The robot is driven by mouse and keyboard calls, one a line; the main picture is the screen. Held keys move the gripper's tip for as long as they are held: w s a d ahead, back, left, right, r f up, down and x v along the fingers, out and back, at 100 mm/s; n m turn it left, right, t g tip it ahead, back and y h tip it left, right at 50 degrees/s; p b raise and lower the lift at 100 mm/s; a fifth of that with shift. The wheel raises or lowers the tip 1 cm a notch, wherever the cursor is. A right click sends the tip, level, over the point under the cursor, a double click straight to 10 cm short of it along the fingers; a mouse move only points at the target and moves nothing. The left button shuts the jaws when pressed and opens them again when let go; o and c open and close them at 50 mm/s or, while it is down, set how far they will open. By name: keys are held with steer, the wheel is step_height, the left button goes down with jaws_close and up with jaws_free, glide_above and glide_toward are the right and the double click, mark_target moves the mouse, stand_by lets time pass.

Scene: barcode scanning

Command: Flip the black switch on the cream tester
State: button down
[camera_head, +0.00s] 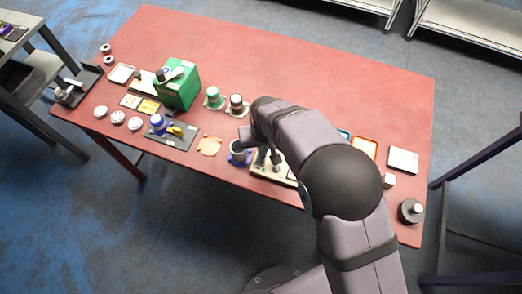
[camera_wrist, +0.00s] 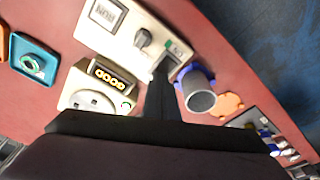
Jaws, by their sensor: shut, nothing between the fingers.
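The cream tester (camera_wrist: 118,42) shows in the wrist view as a pale panel with a RUN label, a dark round knob (camera_wrist: 143,38) and a small green mark at one end. In the head view the tester (camera_head: 262,171) lies near the table's front edge, partly behind my arm. My gripper (camera_wrist: 163,78) is shut and empty. Its dark fingertips are over the tester's green-marked end, where a dark-edged part shows. They hide some of that end, so I cannot tell the switch's position or whether I touch it.
A grey cup (camera_wrist: 201,97) with a blue base stands close beside my fingers. A cream meter (camera_wrist: 84,99) with a dial and yellow-lit sockets is on the other side. A teal tray (camera_wrist: 34,58) lies farther left. A green box (camera_head: 178,85) stands at the table's left.

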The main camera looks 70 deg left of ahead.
steer(key=shift+f, duration=0.3)
steer(key=shift+r, duration=0.1)
step_height(320, 180, up, 7)
steer(key=p, duration=0.4)
stand_by(0.5)
stand_by(0.4)
steer(key=w+d+r+m+h, duration=0.1)
steer(key=w+d+r+m, duration=0.25)
steer(key=w+d, duration=0.8)
steer(key=w+d+r+m, duration=0.3)
steer(key=w+d+r, duration=0.1)
steer(key=w+d, duration=0.75)
steer(key=w+d+r+m, duration=0.1)
steer(key=d+m, duration=0.1)
steer(key=d, duration=0.6)
steer(key=d+r+m, duration=0.2)
steer(key=d, duration=0.6)
steer(key=s+d+m, duration=0.2)
steer(key=s+d, duration=0.2)
steer(key=d, duration=0.3)
steer(key=s+d+m, duration=0.2)
steer(key=s+d, duration=0.2)
steer(key=d, duration=0.3)
steer(key=shift+h, duration=0.4)
